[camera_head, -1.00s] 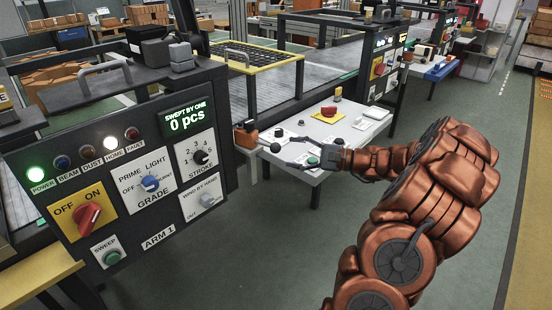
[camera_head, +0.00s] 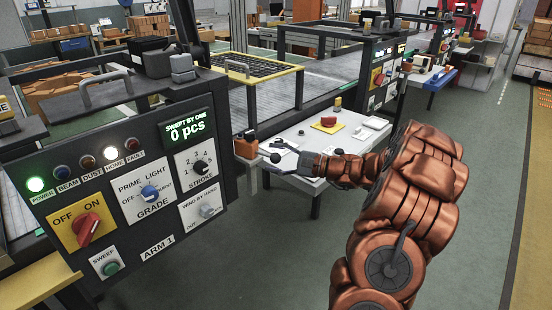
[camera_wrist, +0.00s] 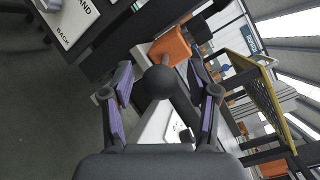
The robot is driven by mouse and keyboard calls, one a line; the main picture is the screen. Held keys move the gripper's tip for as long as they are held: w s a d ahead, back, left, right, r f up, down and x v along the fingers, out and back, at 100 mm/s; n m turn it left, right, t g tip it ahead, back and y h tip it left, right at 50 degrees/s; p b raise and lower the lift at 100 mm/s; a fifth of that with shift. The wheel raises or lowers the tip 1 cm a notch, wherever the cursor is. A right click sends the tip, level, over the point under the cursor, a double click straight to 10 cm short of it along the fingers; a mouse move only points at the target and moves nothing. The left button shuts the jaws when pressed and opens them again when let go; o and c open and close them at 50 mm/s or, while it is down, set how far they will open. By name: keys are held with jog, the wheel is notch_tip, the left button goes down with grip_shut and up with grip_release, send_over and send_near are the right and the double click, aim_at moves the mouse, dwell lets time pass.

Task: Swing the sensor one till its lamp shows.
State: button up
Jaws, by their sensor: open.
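A small orange block (camera_head: 246,145) stands at the left end of the white table; no label on it is readable, and I cannot tell if it is the sensor. In the wrist view the orange block (camera_wrist: 171,46) lies beyond a black ball (camera_wrist: 157,83), which shows between my open fingers; touch cannot be told. My gripper (camera_head: 270,158) reaches left over the table's near left part, close to the block. On the ARM 1 panel the green POWER lamp (camera_head: 35,184) and white HOME lamp (camera_head: 110,152) are lit; the BEAM lamp (camera_head: 62,172) looks dark.
The white table (camera_head: 345,139) carries a red knob on a yellow plate (camera_head: 327,123) and a white tray (camera_head: 375,123). The control panel (camera_head: 150,215) stands left of the gripper, its display reading 0 pcs. Open floor (camera_head: 270,270) lies in front of the table.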

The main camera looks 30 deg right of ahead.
grip_shut()
dwell(0.4)
